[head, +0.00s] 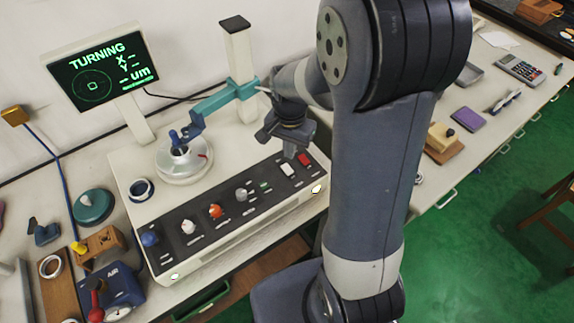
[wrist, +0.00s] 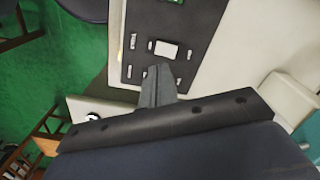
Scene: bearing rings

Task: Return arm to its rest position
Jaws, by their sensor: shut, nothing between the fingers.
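My gripper (head: 290,148) hangs above the right end of the dark control panel (head: 222,231) on the white measuring machine. In the wrist view my gripper (wrist: 156,74) is shut and empty, its fingers together near a white rectangular button (wrist: 167,48). Whether the fingertips touch the panel I cannot tell. In the head view the white button (head: 287,169) and a red button (head: 304,159) lie just below the gripper. My arm is bent over the bench and covers part of the machine's right side.
The screen (head: 103,68) reads "TURNING". A round metal table (head: 184,164) sits under a teal arm (head: 220,97) on a post. Bearing rings (head: 142,189) lie to the left. A calculator (head: 521,69) and a purple pad (head: 468,118) are on the right bench. Green floor (head: 480,240) is open.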

